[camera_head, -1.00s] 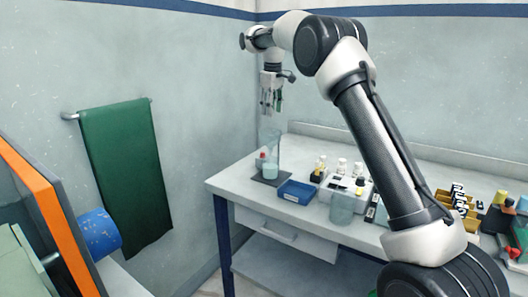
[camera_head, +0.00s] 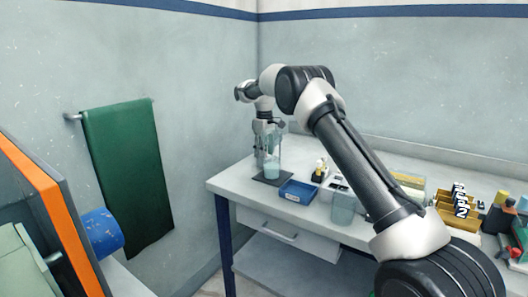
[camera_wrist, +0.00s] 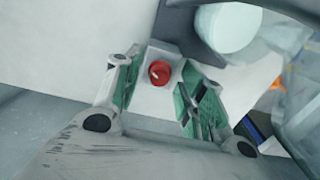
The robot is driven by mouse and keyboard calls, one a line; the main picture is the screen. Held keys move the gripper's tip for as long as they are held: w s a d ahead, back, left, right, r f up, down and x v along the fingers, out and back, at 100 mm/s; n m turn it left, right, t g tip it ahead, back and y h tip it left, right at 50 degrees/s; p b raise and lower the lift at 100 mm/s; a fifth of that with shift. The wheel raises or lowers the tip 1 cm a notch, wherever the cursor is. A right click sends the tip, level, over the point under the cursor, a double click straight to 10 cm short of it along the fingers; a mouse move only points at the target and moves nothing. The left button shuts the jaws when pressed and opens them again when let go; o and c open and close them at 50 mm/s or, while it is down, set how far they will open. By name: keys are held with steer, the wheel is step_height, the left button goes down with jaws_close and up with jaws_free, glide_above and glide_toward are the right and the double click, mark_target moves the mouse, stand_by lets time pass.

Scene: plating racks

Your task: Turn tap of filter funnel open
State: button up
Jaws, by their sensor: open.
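The filter funnel (camera_head: 272,160) is a clear vessel with pale liquid low in it, standing on a dark base plate (camera_head: 270,180) at the table's left end. Its tap is a red round knob (camera_wrist: 159,72) with a small white mark, seen in the wrist view between my gripper's fingers. My gripper (camera_wrist: 157,85) has its two green-padded fingers apart on either side of the knob, with no clear contact. In the head view my gripper (camera_head: 261,150) is lowered beside the funnel's left side. The knob is hidden there.
A blue tray (camera_head: 297,191) stands just right of the base plate, with a clear beaker (camera_head: 343,208) further right. Small bottles (camera_head: 320,170) stand behind the tray. The wall is close behind and left of the table (camera_head: 235,185).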

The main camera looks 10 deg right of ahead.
jaws_close()
steer(key=shift+m, duration=1.5)
jaws_free()
step_height(320, 180, up, 12)
